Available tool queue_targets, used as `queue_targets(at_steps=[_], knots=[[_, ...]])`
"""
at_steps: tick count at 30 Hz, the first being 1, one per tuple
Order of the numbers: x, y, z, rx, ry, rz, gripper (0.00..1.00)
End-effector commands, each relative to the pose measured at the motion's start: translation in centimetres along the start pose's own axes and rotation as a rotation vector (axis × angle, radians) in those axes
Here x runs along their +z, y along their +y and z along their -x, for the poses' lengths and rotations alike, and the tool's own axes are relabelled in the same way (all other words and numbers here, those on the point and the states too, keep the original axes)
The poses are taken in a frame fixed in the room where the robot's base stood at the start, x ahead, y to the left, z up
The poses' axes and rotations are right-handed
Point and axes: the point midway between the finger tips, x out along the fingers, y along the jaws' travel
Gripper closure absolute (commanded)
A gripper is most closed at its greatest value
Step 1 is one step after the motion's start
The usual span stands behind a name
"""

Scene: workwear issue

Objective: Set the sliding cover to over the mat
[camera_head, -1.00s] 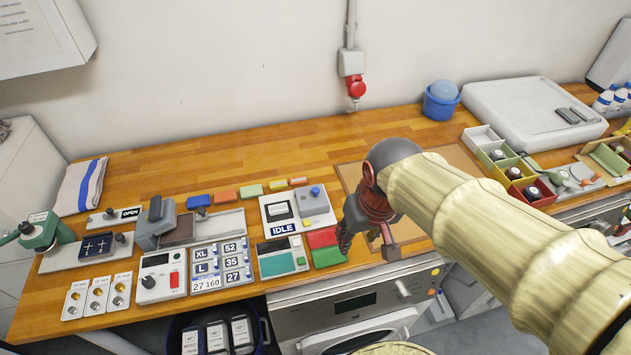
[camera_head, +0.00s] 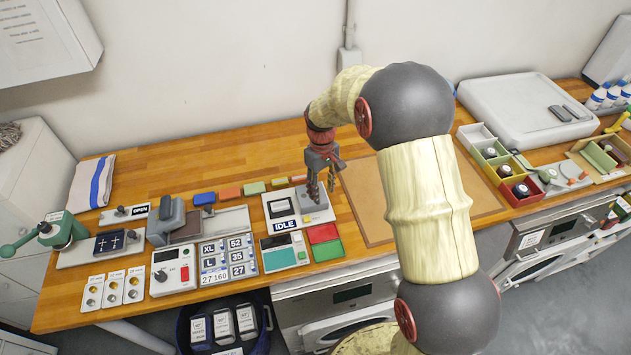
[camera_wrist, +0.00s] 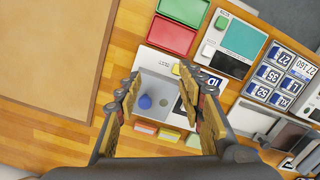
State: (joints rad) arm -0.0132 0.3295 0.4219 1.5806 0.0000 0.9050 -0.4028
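A grey plate with a blue knob sits on the right part of the white IDLE panel (camera_head: 280,228); it may be the sliding cover. In the wrist view, the grey plate (camera_wrist: 158,88) and blue knob (camera_wrist: 145,102) show between my fingers. My gripper (camera_head: 322,198) points down over this plate, fingers apart and empty; in the head view they partly hide the knob. Further left, a grey block with an upright handle (camera_head: 165,222) stands beside a dark brown pad (camera_head: 187,229). I cannot tell which surface is the mat.
A brown board (camera_head: 368,212) lies to the right. Red and green trays (camera_head: 324,243) stand in front of the gripper, coloured blocks (camera_head: 254,188) behind. Number tiles (camera_head: 226,258) and a red-button box (camera_head: 172,272) are left. The rear bench is mostly clear.

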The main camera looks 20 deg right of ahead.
Motion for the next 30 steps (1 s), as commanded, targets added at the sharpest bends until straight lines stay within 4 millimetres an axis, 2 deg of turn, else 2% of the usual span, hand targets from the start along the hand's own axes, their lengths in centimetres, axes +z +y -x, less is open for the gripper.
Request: queue_targets(at_steps=[1,4,6,8,17,30], knots=[[-1.5,0.6,-0.8,0.0,0.0,0.041,0.61],[-4.3,1.8,-1.3,0.013,0.025,0.133,0.61],[-6.2,2.6,0.0,0.033,0.06,0.201,0.61],[-7.3,3.1,1.0,0.048,0.082,0.258,0.61],[-7.3,3.1,0.5,0.053,0.078,0.375,0.61],[-7.8,3.3,-5.5,0.052,0.078,0.373,0.61]])
